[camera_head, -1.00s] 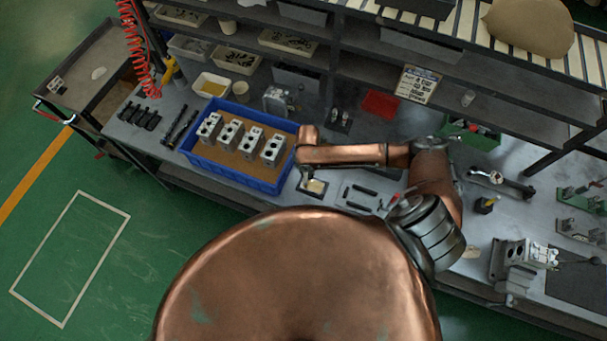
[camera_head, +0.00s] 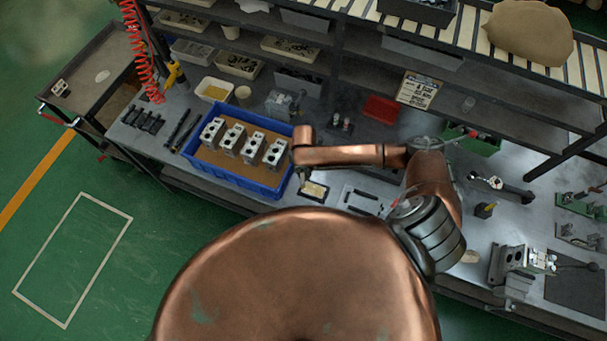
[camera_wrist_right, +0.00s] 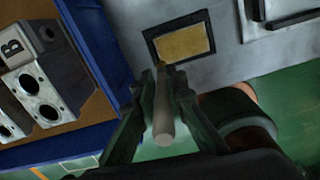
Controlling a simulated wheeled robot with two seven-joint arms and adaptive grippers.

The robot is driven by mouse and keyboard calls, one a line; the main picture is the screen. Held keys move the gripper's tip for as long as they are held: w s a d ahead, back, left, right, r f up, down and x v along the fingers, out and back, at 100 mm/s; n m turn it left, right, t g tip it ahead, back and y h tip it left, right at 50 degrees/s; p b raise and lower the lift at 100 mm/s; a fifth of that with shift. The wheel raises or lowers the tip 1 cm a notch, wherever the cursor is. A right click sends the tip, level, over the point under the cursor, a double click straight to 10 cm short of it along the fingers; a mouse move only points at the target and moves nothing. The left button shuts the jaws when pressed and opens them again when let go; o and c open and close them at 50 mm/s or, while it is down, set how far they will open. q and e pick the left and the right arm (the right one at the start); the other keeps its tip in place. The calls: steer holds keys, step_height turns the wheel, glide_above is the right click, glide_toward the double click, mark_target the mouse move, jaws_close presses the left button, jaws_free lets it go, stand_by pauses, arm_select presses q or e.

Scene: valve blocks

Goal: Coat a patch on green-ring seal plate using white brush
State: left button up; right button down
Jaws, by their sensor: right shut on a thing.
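My right gripper (camera_wrist_right: 160,100) is shut on a pale brush (camera_wrist_right: 163,118), whose light handle stands between the fingers in the wrist view. The brush's far tip is at the near edge of a dark-framed tray with a yellow pad (camera_wrist_right: 184,44); whether it touches cannot be told. In the head view my right gripper (camera_head: 302,180) is small and dark, just left of that tray (camera_head: 315,191). I cannot make out a green ring on any plate. My left gripper is not in view.
A blue bin (camera_head: 232,188) with several metal valve blocks (camera_head: 232,137) stands close left of the gripper. Black bars (camera_head: 362,196) lie to its right. A clamped block (camera_head: 515,257) and green fixtures (camera_head: 580,203) are at the far right. Shelves (camera_head: 300,37) rise behind the bench.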

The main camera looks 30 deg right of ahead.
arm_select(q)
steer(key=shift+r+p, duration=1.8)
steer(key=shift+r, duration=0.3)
arm_select(e)
steer(key=shift+s+d+r, duration=0.1)
steer(key=shift+s+r, duration=0.05)
steer(key=shift+r, duration=2.6)
